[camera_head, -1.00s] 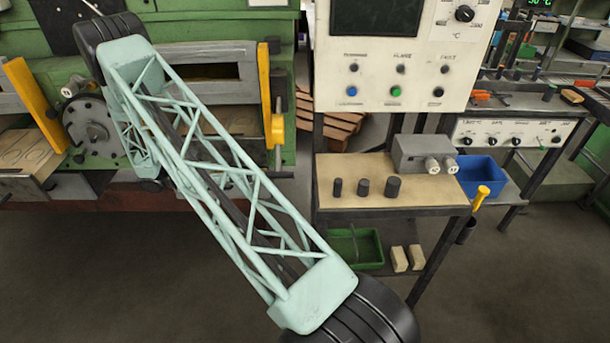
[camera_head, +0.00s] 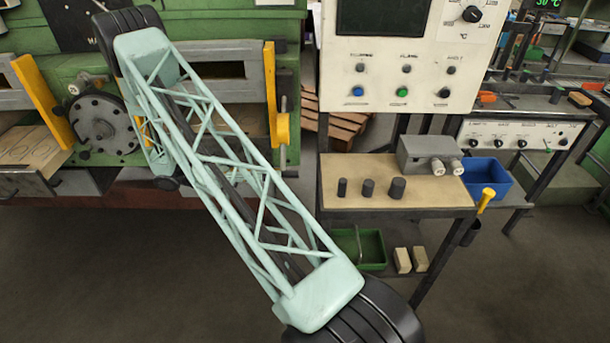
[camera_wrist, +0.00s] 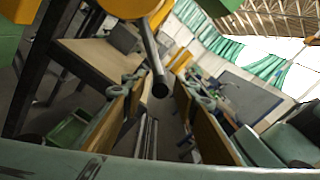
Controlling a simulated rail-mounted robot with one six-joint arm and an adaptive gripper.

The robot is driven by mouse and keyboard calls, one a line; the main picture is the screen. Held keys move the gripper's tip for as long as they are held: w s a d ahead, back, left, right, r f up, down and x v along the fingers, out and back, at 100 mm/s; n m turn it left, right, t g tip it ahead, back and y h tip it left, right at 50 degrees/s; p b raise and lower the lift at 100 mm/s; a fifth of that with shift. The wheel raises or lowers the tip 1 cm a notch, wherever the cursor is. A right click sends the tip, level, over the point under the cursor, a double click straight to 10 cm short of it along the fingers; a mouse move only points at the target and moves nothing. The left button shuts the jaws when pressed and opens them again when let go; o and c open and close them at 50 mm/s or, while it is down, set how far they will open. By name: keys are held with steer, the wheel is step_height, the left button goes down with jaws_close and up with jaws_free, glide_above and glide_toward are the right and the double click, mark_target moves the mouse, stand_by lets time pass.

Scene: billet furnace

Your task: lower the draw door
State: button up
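The furnace (camera_head: 200,28) is at the left in the head view. A grey door panel (camera_head: 247,88) sits across its right-hand opening, with a tan surface showing below; my arm hides part of it. Beside it is a yellow lever (camera_head: 282,130) with a grey rod below. In the wrist view a dark rod (camera_wrist: 155,65) hangs from a yellow part (camera_wrist: 125,6), probably this lever. My gripper (camera_wrist: 158,100) is open, its tan-faced fingers apart on either side of the rod's end in the picture. Contact cannot be told. The head view hides my gripper.
A control panel (camera_head: 400,85) stands right of the furnace. The floor in front is clear.

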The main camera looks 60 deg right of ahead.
steer(key=x, duration=1)
steer(key=shift+s+d, duration=0.1)
steer(key=shift+c, duration=0.9)
jaws_close()
